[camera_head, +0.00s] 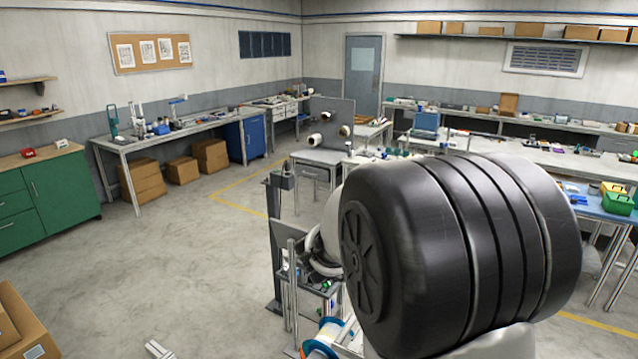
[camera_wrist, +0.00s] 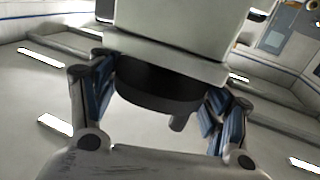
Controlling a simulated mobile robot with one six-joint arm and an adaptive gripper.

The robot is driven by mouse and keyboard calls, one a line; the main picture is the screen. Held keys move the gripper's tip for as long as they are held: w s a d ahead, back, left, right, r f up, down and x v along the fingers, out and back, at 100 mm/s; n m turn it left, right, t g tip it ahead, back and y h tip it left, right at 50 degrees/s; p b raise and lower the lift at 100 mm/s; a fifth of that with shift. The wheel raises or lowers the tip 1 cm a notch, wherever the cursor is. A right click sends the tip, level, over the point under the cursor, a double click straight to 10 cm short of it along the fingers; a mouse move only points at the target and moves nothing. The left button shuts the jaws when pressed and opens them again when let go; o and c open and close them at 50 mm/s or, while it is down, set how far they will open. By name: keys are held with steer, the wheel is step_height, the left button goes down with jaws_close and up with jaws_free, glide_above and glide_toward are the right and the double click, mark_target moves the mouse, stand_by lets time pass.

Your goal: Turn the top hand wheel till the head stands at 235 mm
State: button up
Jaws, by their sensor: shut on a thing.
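In the wrist view a dark round hand wheel (camera_wrist: 150,88) with a short knob (camera_wrist: 178,122) sits against a pale block (camera_wrist: 180,35). My gripper (camera_wrist: 156,108) has its blue-padded fingers on either side of the wheel and is shut on it. The left pad overlaps the wheel's left edge; the exact contact on the right is hard to see. In the head view my dark arm link covers the middle right, and my gripper and the wheel cannot be made out. No scale or millimetre reading is legible.
A dark upright post (camera_head: 274,240) stands left of my arm, with a small machine frame (camera_head: 288,265) beside it. A long grey bench (camera_head: 185,130) and a green cabinet (camera_head: 62,188) line the left. Cardboard boxes (camera_head: 25,325) stand at lower left. The left floor is mostly open.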

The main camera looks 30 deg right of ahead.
steer(key=m+g+p, duration=0.1)
steer(key=m+g, duration=0.1)
steer(key=g, duration=0.1)
steer(key=m+g+p, duration=0.1)
steer(key=g+p, duration=0.1)
steer(key=m+g+p, duration=0.2)
steer(key=g, duration=0.1)
steer(key=shift+w+r+m+g, duration=0.15)
steer(key=shift+r+m+g, duration=0.1)
steer(key=shift+m+g, duration=0.05)
steer(key=m+g+y+p, duration=0.2)
steer(key=m+g, duration=0.1)
steer(key=g, duration=0.1)
steer(key=m+g+y+p, duration=0.2)
steer(key=g+y, duration=0.1)
steer(key=shift+d+f+m+g+p, duration=0.1)
steer(key=shift+m+g+p, duration=0.2)
steer(key=shift+m+g, duration=0.1)
steer(key=shift+y, duration=0.3)
steer(key=o, duration=1.1)
steer(key=shift+f, duration=0.1)
